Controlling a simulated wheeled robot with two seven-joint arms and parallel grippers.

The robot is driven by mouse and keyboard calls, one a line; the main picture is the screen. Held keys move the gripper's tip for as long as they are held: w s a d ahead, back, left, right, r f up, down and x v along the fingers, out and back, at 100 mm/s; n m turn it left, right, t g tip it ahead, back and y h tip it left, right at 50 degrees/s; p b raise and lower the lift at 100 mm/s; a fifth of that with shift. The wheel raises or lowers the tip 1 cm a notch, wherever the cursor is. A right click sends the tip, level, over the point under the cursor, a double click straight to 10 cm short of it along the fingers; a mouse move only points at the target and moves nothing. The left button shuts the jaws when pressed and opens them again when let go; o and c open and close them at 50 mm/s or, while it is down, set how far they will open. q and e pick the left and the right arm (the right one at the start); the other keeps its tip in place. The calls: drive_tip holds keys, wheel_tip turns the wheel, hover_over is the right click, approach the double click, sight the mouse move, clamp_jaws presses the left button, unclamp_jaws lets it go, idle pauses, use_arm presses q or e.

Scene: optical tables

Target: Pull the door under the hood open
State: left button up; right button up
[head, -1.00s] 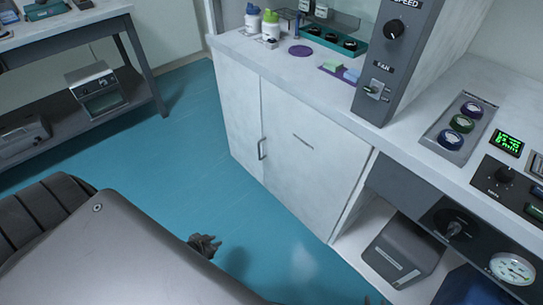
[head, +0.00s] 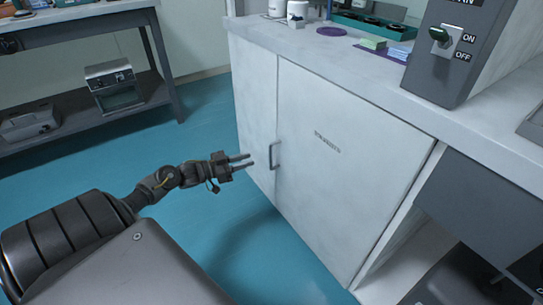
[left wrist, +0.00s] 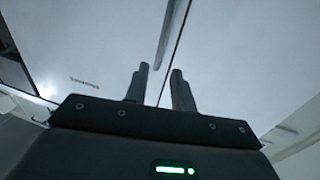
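The white cabinet under the counter has a wide right door (head: 345,185) and a narrow left panel (head: 253,110), with a seam between them. The wide door is shut. Its grey bar handle (head: 274,155) stands upright near the seam. My left gripper (head: 251,161) is open and empty, its fingers pointing at the handle from the left, a short gap away. In the left wrist view the two fingers (left wrist: 158,68) are apart, with the handle (left wrist: 166,36) and dark seam beyond them. My right gripper is not in view.
The white countertop (head: 310,50) overhangs the doors, with a grey switch box (head: 465,50) on it. An open bay (head: 400,265) lies right of the door. A side table (head: 85,20) stands at the back left. The blue floor before the cabinet is clear.

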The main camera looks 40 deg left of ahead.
use_arm(q)
drive_tip(key=b, duration=0.3)
hover_over(271, 167)
drive_tip(key=shift+w+a+f, duration=0.1)
drive_tip(key=shift+w+a, duration=0.15)
drive_tip(key=shift+c, duration=0.4)
clamp_jaws()
